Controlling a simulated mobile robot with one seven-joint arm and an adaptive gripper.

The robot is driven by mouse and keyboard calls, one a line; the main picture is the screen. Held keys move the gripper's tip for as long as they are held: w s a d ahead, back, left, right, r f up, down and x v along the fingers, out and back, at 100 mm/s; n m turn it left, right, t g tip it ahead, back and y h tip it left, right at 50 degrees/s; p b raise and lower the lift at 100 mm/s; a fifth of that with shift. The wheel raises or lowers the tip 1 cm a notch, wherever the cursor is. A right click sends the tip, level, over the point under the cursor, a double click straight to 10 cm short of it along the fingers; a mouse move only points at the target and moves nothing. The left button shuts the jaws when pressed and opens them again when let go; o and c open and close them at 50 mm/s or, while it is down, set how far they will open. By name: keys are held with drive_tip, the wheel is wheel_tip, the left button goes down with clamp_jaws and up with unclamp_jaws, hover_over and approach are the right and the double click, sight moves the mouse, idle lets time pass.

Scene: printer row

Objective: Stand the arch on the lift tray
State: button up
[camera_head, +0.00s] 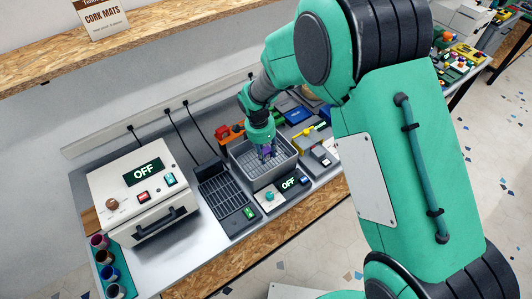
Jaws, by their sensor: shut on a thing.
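A dark slatted tray (219,193) lies directly left of the basin. I cannot tell which of these is the lift tray.
A white machine (140,187) reading OFF stands at left, with several coloured cups (110,273) before it. The basin's front panel (288,184) also reads OFF. Red (230,130), blue (297,115) and yellow (303,136) items crowd behind and right. A shelf (60,62) hangs above.

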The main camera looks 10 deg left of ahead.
drive_tip(key=shift+f, duration=0.15)
drive_tip(key=o, duration=1.2)
drive_tip(key=shift+c, duration=0.2)
drive_tip(key=shift+r, duration=0.25)
wheel_tip(320, 180, up, 12)
drive_tip(key=a, duration=0.1)
drive_tip(key=shift+s+a, duration=0.25)
drive_tip(key=shift+s, duration=0.1)
